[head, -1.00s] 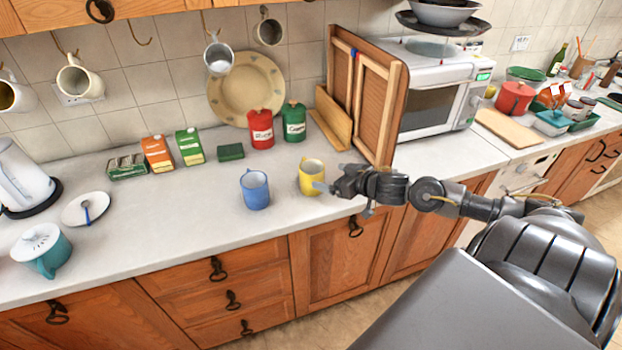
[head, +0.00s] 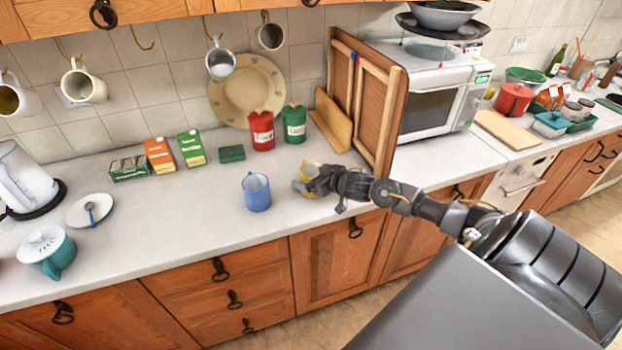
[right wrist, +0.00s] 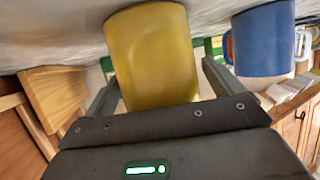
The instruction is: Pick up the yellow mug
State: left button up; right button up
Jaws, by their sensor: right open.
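The yellow mug (head: 308,169) stands on the worktop, partly hidden behind my right gripper (head: 307,187) in the head view. In the right wrist view the yellow mug (right wrist: 152,55) fills the space between the two open fingers of my right gripper (right wrist: 158,88). One finger is on each side of the mug. I cannot tell whether either finger touches it. My left gripper is not in view.
A blue mug (head: 256,192) stands close to the left of the yellow mug; it also shows in the right wrist view (right wrist: 263,42). A wooden panel (head: 375,105) stands upright behind and to the right. Red (head: 262,131) and green (head: 294,124) canisters stand behind.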

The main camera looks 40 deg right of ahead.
jog(key=shift+w, duration=0.15)
jog(key=shift+c, duration=1)
jog(key=c, duration=1.1)
jog(key=shift+o, duration=0.2)
jog(key=shift+r, duration=0.15)
